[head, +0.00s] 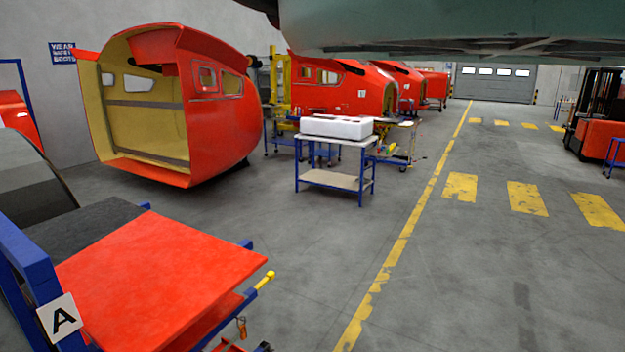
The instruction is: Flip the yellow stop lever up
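A short yellow handle (265,280) sticks out past the right edge of the red-topped cart in the lower left. It sits at the end of a blue bar and slants up to the right. It is the only lever-like yellow part on this cart, so it looks like the stop lever. The inner end of its bar is hidden under the red top, so I cannot see its pivot. My gripper is not in view, and nothing touches the handle.
The cart's red top (165,268) and blue frame with an "A" sign (62,320) fill the lower left. Open grey floor (310,255) lies right of it. A red nosecone (215,95) and a blue-legged table (335,180) stand beyond. A large pale green shape (450,30) overhangs the top.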

